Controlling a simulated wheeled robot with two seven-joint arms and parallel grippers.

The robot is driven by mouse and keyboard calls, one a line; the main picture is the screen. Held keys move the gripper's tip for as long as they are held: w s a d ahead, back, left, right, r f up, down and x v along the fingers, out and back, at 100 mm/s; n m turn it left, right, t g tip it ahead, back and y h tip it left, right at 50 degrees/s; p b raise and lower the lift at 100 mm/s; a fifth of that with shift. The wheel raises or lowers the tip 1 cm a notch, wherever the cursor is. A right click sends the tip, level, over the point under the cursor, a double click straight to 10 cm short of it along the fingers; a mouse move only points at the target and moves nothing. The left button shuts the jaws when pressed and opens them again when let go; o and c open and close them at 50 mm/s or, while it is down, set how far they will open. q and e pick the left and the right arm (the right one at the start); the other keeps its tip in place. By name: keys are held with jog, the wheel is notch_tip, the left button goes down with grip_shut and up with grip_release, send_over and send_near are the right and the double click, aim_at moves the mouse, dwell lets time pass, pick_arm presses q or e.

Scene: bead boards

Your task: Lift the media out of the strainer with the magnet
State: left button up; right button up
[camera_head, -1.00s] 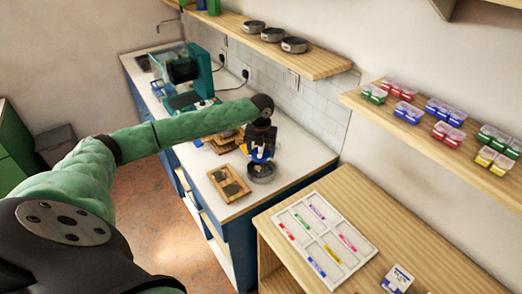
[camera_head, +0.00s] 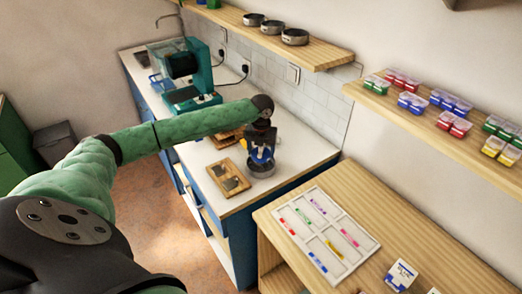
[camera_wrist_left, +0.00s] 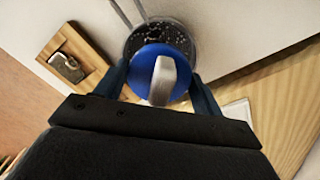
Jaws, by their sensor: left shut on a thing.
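My left gripper (camera_head: 261,156) is shut on the magnet, a blue disc (camera_wrist_left: 150,62) with a pale grey handle (camera_wrist_left: 162,82), held between its fingers. The magnet is over the strainer (camera_head: 262,171), a round dark metal bowl on the white counter. In the left wrist view the strainer (camera_wrist_left: 188,38) shows behind the blue disc, with many small pale specks of media (camera_wrist_left: 150,38) in it. The disc hides much of the bowl, so I cannot tell whether it touches the media. My right gripper is not in view.
A wooden tray with grey metal pieces (camera_head: 229,178) lies left of the strainer. A teal machine (camera_head: 190,80) stands farther back. A wooden table (camera_head: 400,235) with a white sorting board (camera_head: 322,235) is at the right. Shelves above hold metal bowls (camera_head: 294,37) and coloured boxes (camera_head: 411,102).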

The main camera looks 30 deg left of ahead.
pick_arm(q)
jog(key=shift+f, duration=1.45)
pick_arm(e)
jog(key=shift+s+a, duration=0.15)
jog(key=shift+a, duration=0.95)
